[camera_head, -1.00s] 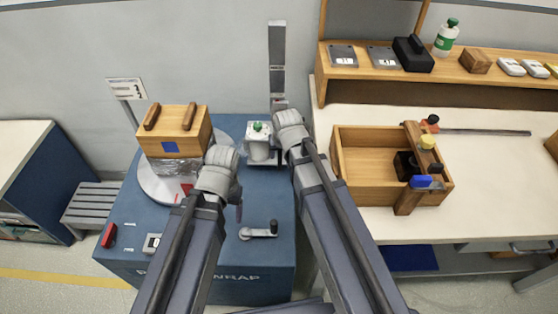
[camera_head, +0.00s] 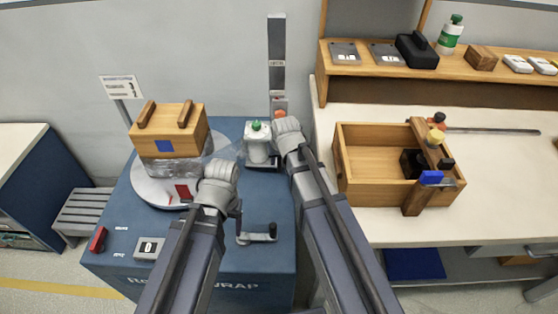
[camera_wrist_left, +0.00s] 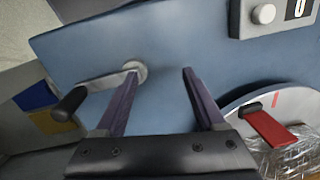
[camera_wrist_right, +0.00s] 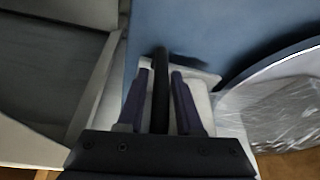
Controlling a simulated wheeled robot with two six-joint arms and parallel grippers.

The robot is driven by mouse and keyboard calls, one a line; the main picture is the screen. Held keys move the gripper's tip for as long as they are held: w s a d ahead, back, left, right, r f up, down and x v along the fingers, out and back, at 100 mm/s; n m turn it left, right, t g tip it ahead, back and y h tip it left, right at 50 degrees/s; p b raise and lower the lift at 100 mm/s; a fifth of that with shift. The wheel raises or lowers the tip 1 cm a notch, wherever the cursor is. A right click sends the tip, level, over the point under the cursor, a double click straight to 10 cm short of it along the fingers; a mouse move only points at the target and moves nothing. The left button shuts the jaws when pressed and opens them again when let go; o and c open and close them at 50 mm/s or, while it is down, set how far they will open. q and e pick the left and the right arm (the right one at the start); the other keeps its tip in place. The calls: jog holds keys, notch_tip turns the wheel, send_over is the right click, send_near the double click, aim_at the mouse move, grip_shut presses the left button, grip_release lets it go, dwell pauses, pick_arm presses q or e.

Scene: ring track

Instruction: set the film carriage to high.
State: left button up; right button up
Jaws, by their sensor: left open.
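The film carriage, with its white film roll (camera_head: 257,150) and green top, stands at the foot of the grey mast (camera_head: 277,70). An orange part (camera_head: 280,114) shows low on the mast. My right gripper (camera_wrist_right: 160,78) is just right of the roll in the head view. In the right wrist view its fingers stand either side of a dark upright bar (camera_wrist_right: 160,100); I cannot tell whether they grip it. My left gripper (camera_wrist_left: 157,72) is open and empty above the blue machine top, between the crank (camera_wrist_left: 105,82) and the turntable (camera_wrist_left: 240,98).
A wooden box (camera_head: 170,143) in clear film stands on the turntable, with a red clamp (camera_head: 184,191) at its edge. A counter dial (camera_head: 149,248) and red switch (camera_head: 98,239) sit front left. An open wooden crate (camera_head: 345,170) stands on the right bench.

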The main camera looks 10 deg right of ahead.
grip_shut()
dwell(1.1)
